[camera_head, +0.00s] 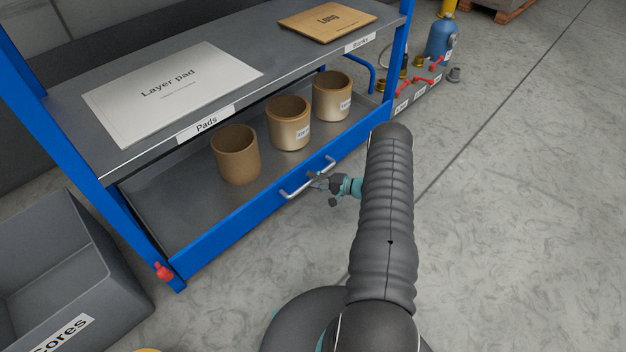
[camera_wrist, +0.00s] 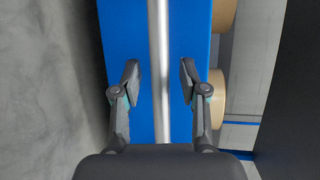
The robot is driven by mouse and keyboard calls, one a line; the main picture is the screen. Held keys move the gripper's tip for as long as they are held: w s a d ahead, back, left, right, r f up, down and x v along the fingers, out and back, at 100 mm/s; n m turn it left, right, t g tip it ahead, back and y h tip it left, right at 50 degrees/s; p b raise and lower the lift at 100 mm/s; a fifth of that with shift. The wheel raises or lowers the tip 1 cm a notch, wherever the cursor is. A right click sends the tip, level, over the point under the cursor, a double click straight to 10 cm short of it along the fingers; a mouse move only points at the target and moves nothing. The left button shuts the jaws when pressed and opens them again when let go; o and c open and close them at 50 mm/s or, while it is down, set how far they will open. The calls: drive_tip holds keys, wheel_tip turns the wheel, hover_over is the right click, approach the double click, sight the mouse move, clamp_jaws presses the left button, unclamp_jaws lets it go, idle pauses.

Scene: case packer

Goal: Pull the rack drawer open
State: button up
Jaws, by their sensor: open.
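The rack drawer (camera_head: 215,254) is the low blue-fronted tray under the shelf, with a silver bar handle (camera_head: 294,190) on its front. In the head view my gripper (camera_head: 318,183) is at the handle, partly hidden by my own arm. In the wrist view the handle (camera_wrist: 158,60) runs up the middle between the two open fingers of my gripper (camera_wrist: 158,82). A gap shows on each side of the bar. The blue drawer front (camera_wrist: 120,30) lies behind it. Three brown cores (camera_head: 236,155) stand upright in the drawer.
A layer pad (camera_head: 170,90) and a cardboard sheet (camera_head: 327,20) lie on the shelf above. A grey bin (camera_head: 60,270) stands at the left, near a red knob (camera_head: 163,271) on the rack's corner. Bare floor (camera_head: 510,200) lies to the right.

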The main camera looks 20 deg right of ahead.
drive_tip(key=shift+w+a, duration=0.2)
